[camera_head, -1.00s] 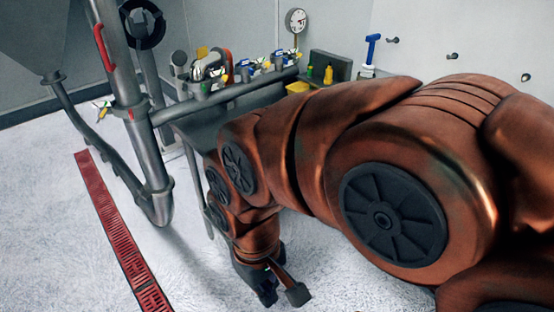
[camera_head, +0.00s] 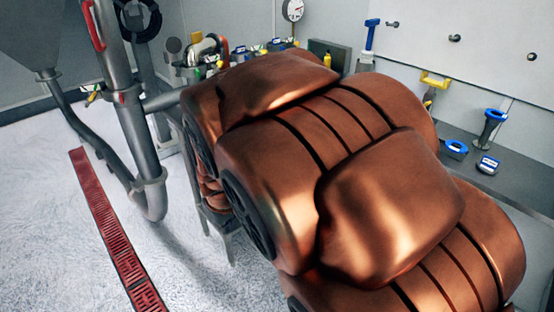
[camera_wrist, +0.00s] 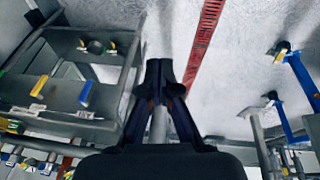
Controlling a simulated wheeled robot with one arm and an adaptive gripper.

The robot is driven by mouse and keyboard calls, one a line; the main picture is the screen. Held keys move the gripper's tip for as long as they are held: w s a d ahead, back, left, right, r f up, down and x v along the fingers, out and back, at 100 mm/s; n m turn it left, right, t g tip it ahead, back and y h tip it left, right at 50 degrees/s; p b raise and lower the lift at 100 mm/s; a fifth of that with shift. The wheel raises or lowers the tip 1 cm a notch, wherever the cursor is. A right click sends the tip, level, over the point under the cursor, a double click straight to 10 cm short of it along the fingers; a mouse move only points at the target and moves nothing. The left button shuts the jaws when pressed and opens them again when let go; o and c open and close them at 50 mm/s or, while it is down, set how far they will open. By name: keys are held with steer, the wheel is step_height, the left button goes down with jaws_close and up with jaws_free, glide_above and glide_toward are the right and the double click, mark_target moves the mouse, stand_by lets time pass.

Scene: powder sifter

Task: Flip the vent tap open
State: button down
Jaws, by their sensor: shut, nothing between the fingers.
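I cannot tell for sure which part is the vent tap. In the wrist view a grey metal frame at the left carries a yellow lever (camera_wrist: 39,86) and a blue lever (camera_wrist: 85,93). At the right are larger blue handles (camera_wrist: 300,78) on grey pipework. In the head view a small yellow and green fitting (camera_head: 93,95) sits by the pipes, and a long red handle (camera_head: 95,27) is on the upright pipe. My gripper (camera_wrist: 159,66) is shut and empty in the wrist view, pointing over the pale floor and apart from the levers. My arm hides it in the head view.
A red floor grate (camera_head: 108,225) runs along the open floor at the left. A thick grey pipe (camera_head: 140,130) stands beside it. The wall bench (camera_head: 515,180) at the right holds blue-ringed fittings. Crowded bench equipment (camera_head: 205,60) stands behind my arm.

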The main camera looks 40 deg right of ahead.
steer(key=w+d+f+n+t+h+b, duration=0.2)
steer(key=w+d+f+b, duration=0.4)
steer(key=d, duration=0.5)
steer(key=w+d+f+n+t+h+b, duration=0.3)
steer(key=w+d+f+t+h+b, duration=0.1)
steer(key=w+d, duration=0.5)
steer(key=w+d+f+n+t+h+b, duration=0.3)
steer(key=w+d+f+h+b, duration=0.2)
steer(key=d, duration=0.9)
steer(key=w+f+b, duration=0.2)
steer(key=w+b, duration=0.1)
steer(key=b, duration=0.1)
steer(key=shift+w+f+t+h+b, duration=0.2)
steer(key=shift+f+t+h+b, duration=0.1)
steer(key=shift+h+b, duration=0.1)
